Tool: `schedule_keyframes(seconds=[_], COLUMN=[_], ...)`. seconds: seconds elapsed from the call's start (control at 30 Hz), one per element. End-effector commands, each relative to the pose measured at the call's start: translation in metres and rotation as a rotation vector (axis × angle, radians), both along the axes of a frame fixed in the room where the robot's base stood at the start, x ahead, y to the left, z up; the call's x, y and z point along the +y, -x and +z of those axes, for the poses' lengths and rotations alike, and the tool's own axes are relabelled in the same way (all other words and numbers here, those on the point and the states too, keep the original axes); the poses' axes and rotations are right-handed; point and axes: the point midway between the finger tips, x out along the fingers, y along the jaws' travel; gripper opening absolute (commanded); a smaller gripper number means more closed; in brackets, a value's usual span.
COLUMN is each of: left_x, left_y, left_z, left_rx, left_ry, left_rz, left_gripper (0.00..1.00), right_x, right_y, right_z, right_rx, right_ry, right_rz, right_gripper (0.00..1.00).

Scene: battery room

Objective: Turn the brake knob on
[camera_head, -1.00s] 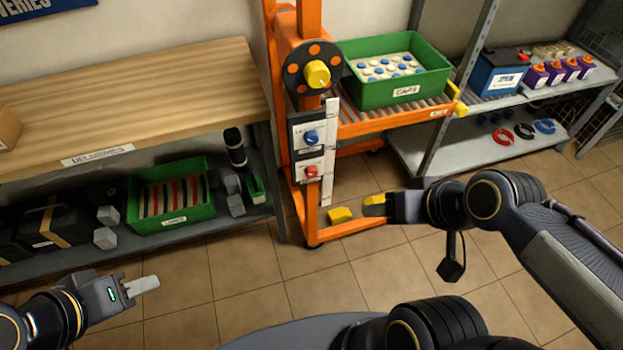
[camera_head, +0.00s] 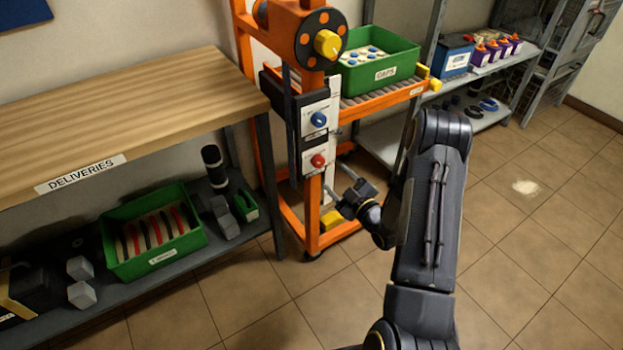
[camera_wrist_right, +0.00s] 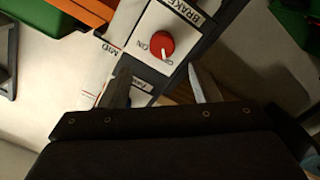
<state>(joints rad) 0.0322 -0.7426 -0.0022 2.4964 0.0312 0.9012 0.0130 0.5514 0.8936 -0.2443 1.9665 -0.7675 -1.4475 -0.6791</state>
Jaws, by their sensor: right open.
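The brake knob (camera_head: 318,160) is red and sits on the lower white panel (camera_head: 318,139) of the orange stand, below a blue knob (camera_head: 318,119). In the right wrist view the red knob (camera_wrist_right: 162,44) sits on a panel labelled BRAKE, with ON marked beside it and a white pointer line on its face. My right gripper (camera_head: 338,178) is open and empty, just below and to the right of the knob, apart from it. In the wrist view its two fingers (camera_wrist_right: 165,90) point toward the knob, which lies beyond their tips. My left gripper is not in view.
The orange stand (camera_head: 313,233) carries a yellow knob (camera_head: 327,43) above the panels. A green caps crate (camera_head: 384,55) sits on the roller shelf behind. A wooden deliveries bench (camera_head: 130,110) stands at left.

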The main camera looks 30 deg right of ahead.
Motion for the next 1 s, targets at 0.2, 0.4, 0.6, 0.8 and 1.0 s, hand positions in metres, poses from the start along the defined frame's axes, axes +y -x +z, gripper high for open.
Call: schedule_keyframes(seconds=[0.2,0.4,0.6,0.8,1.0], left_x=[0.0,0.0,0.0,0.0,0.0], left_y=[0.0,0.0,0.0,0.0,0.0], left_z=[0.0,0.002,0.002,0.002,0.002], left_rx=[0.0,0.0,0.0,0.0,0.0], left_ry=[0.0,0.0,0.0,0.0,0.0], left_rz=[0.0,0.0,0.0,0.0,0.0], left_gripper=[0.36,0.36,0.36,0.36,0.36], right_x=[0.003,0.006,0.008,0.008,0.008], right_y=[-0.017,-0.05,-0.071,-0.076,-0.076], right_z=[-0.002,-0.002,-0.003,-0.003,-0.003], right_rx=[-0.022,-0.021,-0.019,-0.017,-0.017], right_ry=[0.005,0.003,0.002,0.001,0.001], right_rz=[0.011,0.01,0.009,0.007,0.007], right_gripper=[0.57,0.57,0.57,0.57,0.49])
